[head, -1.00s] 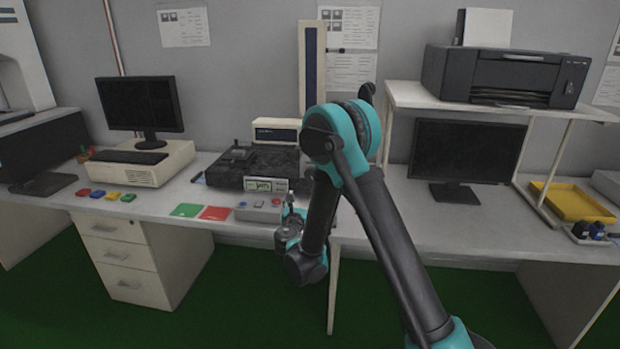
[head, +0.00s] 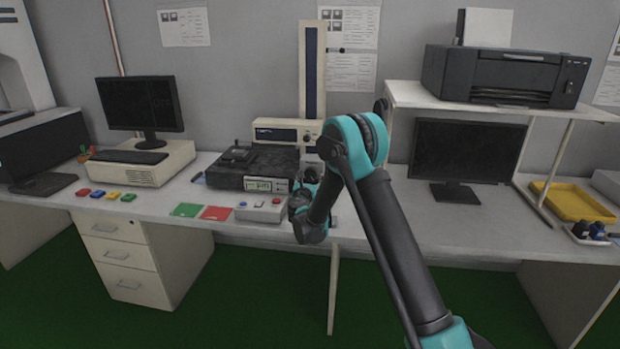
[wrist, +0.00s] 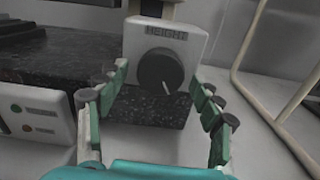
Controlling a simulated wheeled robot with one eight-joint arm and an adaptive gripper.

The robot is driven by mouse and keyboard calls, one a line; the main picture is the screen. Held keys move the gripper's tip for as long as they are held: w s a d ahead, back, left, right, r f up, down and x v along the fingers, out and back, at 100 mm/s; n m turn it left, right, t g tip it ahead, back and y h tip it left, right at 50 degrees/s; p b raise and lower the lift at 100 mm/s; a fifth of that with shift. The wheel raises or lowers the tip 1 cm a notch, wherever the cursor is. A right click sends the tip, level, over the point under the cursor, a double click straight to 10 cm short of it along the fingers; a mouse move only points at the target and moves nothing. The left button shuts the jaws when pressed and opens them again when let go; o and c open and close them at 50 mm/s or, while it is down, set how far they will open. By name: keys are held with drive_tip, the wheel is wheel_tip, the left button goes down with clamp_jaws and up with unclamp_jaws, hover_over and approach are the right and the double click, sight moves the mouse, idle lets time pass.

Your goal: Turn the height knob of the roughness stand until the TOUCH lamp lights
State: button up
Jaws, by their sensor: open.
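The height knob (wrist: 160,70) is a dark round knob with a white pointer mark facing down and slightly right. It sits on a pale housing (wrist: 190,42) labelled HEIGHT, at the foot of the stand's column (head: 312,75). My gripper (wrist: 159,82) is open, its fingers on either side of the knob with visible gaps. In the head view my arm hides the knob. A panel (wrist: 40,132) at left in the wrist view carries a green lamp (wrist: 16,108) and a red lamp (wrist: 26,128). Their labels are too small to read, and I cannot tell which is TOUCH.
The dark granite base (head: 255,165) with a small display (head: 265,185) lies beside the knob. A grey button box (head: 258,209) stands at the bench's front edge. A shelf leg (wrist: 245,45) rises on the right.

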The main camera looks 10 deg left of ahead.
drive_tip(key=shift+w, duration=0.3)
drive_tip(key=shift+c, duration=0.6)
drive_tip(key=c, duration=1)
drive_tip(key=shift+c, duration=0.2)
